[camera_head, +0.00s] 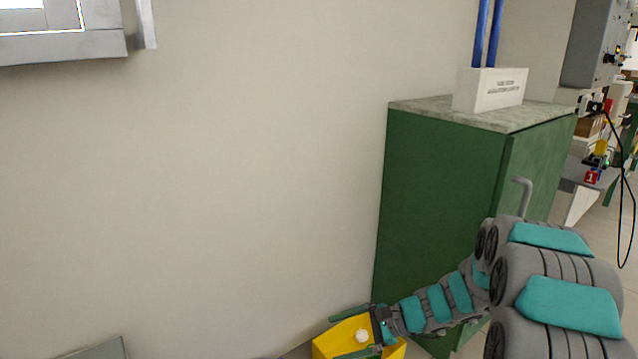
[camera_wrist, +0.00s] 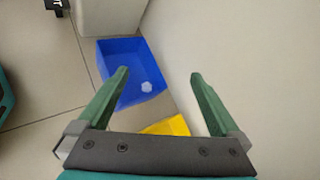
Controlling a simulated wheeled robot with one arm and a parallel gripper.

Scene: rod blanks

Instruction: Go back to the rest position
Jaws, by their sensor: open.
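My gripper (camera_head: 352,333) is low in the head view, at the end of my grey and teal arm, in front of the green cabinet. Its two green fingers stand apart with nothing between them. In the wrist view my gripper (camera_wrist: 162,85) also shows open and empty. In the head view it is over or close above a yellow bin (camera_head: 332,345) with a small white piece (camera_head: 362,336) showing at it. In the wrist view part of the yellow bin (camera_wrist: 178,126) shows between the fingers. I cannot tell if the gripper touches the bin.
A green cabinet (camera_head: 440,190) stands against the wall. A white labelled holder (camera_head: 490,90) with blue rods (camera_head: 488,35) is on its top. A blue bin (camera_wrist: 128,92) with a white piece (camera_wrist: 147,87) stands on the floor. A workbench (camera_head: 590,175) with equipment is at far right.

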